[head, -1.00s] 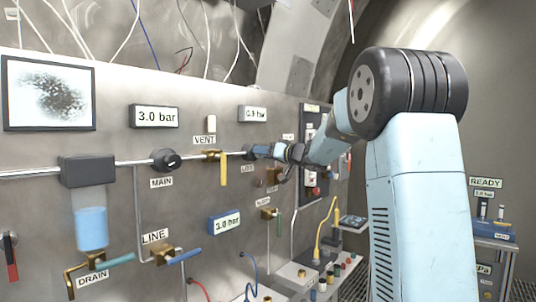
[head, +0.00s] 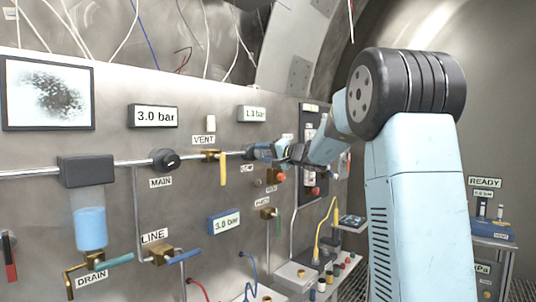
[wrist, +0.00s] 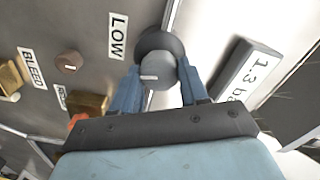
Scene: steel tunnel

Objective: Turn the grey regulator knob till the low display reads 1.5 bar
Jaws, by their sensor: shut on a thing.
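The grey regulator knob (wrist: 157,70) stands out from the steel panel beside the LOW label (wrist: 118,36), with a pale mark on its face. My gripper (wrist: 159,76) has its two blue fingers on either side of the knob and is shut on it. In the head view my gripper (head: 268,152) reaches the panel from the right and mostly hides the knob. The low display (head: 252,114) above it reads about 1.1 bar in the head view. In the wrist view the low display (wrist: 247,77) appears to read 1.3, its end cut off.
A MAIN knob (head: 165,160), a yellow VENT lever (head: 223,168) and a blue LINE lever (head: 184,256) lie along the panel to the left. Two other displays read 3.0 bar.

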